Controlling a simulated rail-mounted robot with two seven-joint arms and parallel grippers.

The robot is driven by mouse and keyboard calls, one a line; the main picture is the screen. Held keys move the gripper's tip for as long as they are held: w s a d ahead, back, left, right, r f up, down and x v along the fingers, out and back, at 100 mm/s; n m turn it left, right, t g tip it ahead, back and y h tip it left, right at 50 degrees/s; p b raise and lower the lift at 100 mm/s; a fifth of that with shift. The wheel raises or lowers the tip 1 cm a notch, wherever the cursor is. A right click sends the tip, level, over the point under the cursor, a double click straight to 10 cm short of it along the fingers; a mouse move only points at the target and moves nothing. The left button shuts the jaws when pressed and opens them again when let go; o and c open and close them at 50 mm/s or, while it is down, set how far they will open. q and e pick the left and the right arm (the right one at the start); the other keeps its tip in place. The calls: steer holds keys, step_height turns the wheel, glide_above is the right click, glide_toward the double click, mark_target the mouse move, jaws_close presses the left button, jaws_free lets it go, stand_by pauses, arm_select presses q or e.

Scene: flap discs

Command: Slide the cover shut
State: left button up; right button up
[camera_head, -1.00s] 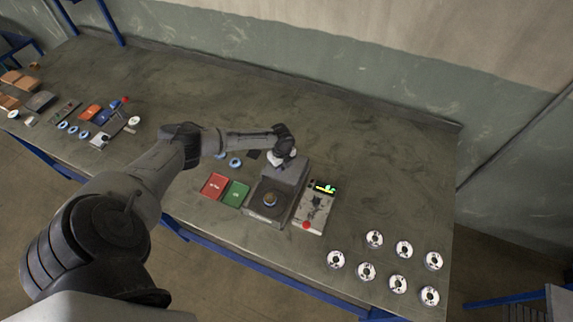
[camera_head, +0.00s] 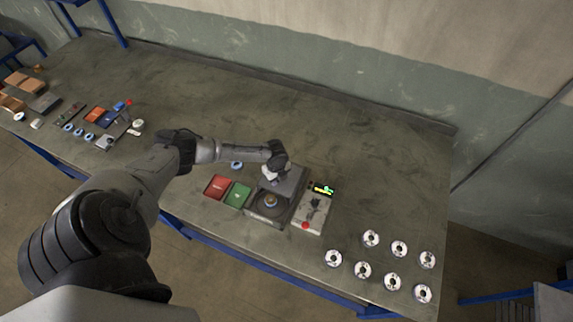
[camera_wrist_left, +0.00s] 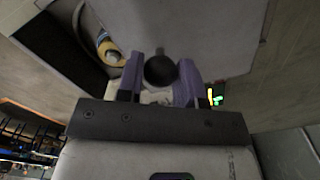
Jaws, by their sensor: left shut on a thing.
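The grey cover (camera_head: 290,181) lies over the back part of a grey box (camera_head: 266,215). The front of the box is open, and a flap disc with a tan centre (camera_head: 270,201) shows in it. My left gripper (camera_head: 270,179) is over the cover. In the left wrist view my left gripper (camera_wrist_left: 160,80) is shut on a dark round knob (camera_wrist_left: 160,70) on the grey cover plate (camera_wrist_left: 205,30). Part of the disc (camera_wrist_left: 110,48) shows in the dark opening beside the plate. My right gripper is not in view.
A control unit with a green-lit display (camera_head: 323,188) and a red button (camera_head: 305,226) stands right of the box. Red (camera_head: 217,187) and green (camera_head: 237,195) trays sit left. Several discs (camera_head: 363,269) lie at the right. The table behind is clear.

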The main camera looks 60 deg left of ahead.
arm_select(q)
steer(key=shift+s+d+r+p, duration=0.1)
steer(key=shift+s+d+p, duration=0.35)
steer(key=shift+s+p, duration=0.15)
steer(key=shift+s+d+r+p, duration=0.1)
steer(key=shift+s+d+p, duration=0.3)
steer(key=shift+s+p, duration=0.15)
steer(key=shift+s+d+f+p, duration=0.1)
steer(key=shift+s+d+p, duration=0.4)
steer(key=shift+s+p, duration=0.15)
steer(key=shift+s+d+p, duration=0.5)
steer(key=shift+s, duration=0.25)
steer(key=shift+s+d+p, duration=0.45)
steer(key=shift+s+p, duration=0.1)
steer(key=shift+s, duration=0.1)
steer(key=shift+s+d+p, duration=0.45)
steer(key=shift+s+p, duration=0.05)
steer(key=shift+s, duration=0.15)
steer(key=o, duration=0.7)
steer(key=shift+f, duration=0.1)
